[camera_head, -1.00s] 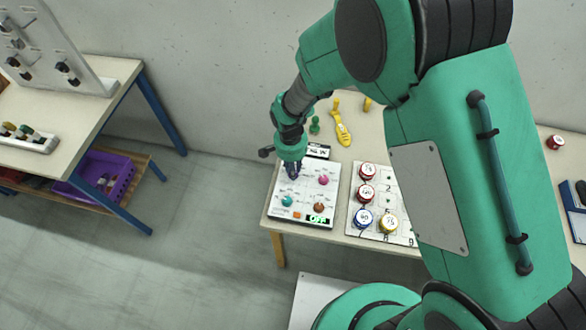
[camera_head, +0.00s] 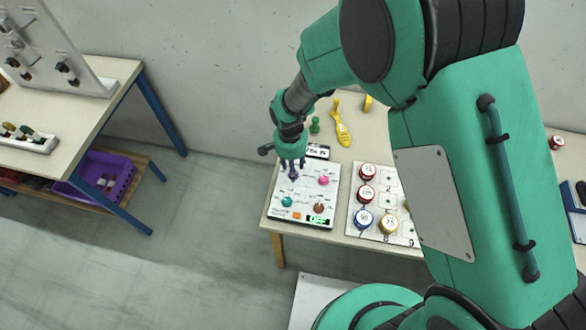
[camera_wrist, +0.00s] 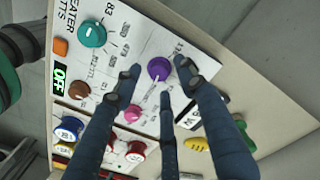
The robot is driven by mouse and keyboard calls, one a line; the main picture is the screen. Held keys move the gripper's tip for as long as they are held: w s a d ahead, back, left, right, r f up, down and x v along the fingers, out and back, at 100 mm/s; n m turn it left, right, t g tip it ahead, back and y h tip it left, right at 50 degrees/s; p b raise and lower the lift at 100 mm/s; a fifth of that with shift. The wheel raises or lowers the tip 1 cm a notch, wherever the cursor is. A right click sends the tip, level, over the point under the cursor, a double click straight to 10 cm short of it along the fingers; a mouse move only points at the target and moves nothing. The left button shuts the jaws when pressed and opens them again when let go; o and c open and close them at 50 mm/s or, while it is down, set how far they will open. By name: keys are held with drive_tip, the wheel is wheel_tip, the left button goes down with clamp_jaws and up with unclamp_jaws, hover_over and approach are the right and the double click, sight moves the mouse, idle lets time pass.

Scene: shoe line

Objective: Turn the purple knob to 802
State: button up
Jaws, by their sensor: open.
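The purple knob (camera_wrist: 159,69) is on the white control panel (camera_wrist: 118,20), between my gripper's fingertips in the wrist view. In the head view the purple knob (camera_head: 293,175) shows just under my gripper (camera_head: 291,162). My gripper (camera_wrist: 155,75) is open, its fingers apart around the knob, with a gap on each side. A white pointer line runs from the knob toward the lower left in the wrist view. The dial numbers around it are too small or hidden to read surely, so I cannot tell its setting.
The panel also has a teal knob (camera_wrist: 92,34), a pink knob (camera_wrist: 133,113), a brown knob (camera_wrist: 79,90), an orange button (camera_wrist: 61,47) and a lit green "OFF" display (camera_wrist: 60,78). A board with red, blue and yellow round pieces (camera_head: 363,219) lies beside it.

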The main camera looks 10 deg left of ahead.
wheel_tip(320, 180, up, 11)
drive_tip(key=shift+a, duration=0.25)
idle(0.4)
drive_tip(key=shift+w, duration=0.1)
drive_tip(key=s+d+r+n+t+y, duration=0.1)
drive_tip(key=s+d+r+n+t, duration=0.15)
drive_tip(key=d+r, duration=1.7)
drive_tip(key=s+d+r+t, duration=0.1)
drive_tip(key=s+d+r, duration=0.4)
drive_tip(key=s+d, duration=0.1)
drive_tip(key=s+d+r+n+t+b, duration=0.1)
drive_tip(key=s+d+r+t, duration=0.1)
drive_tip(key=s+d+r, duration=0.3)
drive_tip(key=s+d, duration=0.2)
drive_tip(key=s, duration=0.2)
